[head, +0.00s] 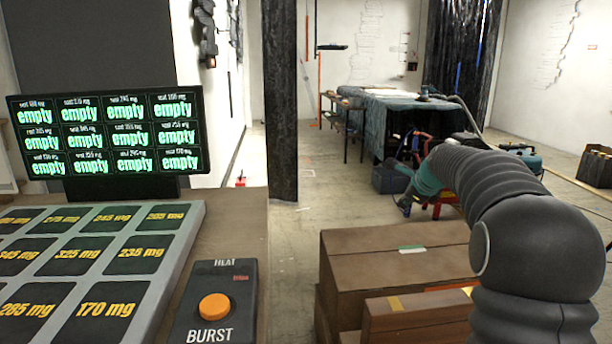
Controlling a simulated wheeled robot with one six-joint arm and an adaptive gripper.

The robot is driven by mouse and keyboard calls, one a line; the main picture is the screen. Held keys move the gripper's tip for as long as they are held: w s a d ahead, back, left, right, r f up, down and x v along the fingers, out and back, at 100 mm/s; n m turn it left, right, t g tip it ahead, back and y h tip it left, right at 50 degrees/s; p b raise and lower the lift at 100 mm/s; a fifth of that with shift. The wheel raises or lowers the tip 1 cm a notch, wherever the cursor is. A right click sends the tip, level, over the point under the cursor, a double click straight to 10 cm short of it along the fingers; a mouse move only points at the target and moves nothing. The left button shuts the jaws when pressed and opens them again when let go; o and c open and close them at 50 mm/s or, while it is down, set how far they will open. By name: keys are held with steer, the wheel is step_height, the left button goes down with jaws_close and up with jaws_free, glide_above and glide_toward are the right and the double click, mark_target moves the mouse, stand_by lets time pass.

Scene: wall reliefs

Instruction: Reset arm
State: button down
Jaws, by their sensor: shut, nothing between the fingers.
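My arm reaches in from the lower right in the head view, with dark grey ribbed segments and a teal section near its far end. My gripper (406,201) is small and dark at the end of the arm, pointing down and left. It is shut and empty, in front of the clutter by the far table. Its fingers are hard to make out at this size. It is well apart from the panel on the left.
A screen (105,138) reading "empty" stands behind a keypad (90,265) with mg labels. A box with an orange button (214,307) is beside them. Brown boxes (395,240) stand below my arm. A cloth-covered table (400,103) stands behind. Floor is open centrally.

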steer(key=s+a+r+n, duration=0.1)
steer(key=s+a+n, duration=0.25)
steer(key=s, duration=0.45)
steer(key=s+a+r+n+g, duration=0.1)
steer(key=s+a+n, duration=0.2)
steer(key=s+n, duration=0.35)
steer(key=s+a+r+n, duration=0.1)
steer(key=s+a+n, duration=0.15)
steer(key=s, duration=0.65)
steer(key=s+a+f+n+g, duration=0.1)
steer(key=s+f+n, duration=0.4)
steer(key=s, duration=0.6)
steer(key=s+a+f+n+h, duration=0.1)
steer(key=s+f+n, duration=0.4)
steer(key=s, duration=0.7)
steer(key=shift+s+a+n+g, duration=0.2)
steer(key=shift+n+g, duration=0.2)
steer(key=shift+n, duration=0.25)
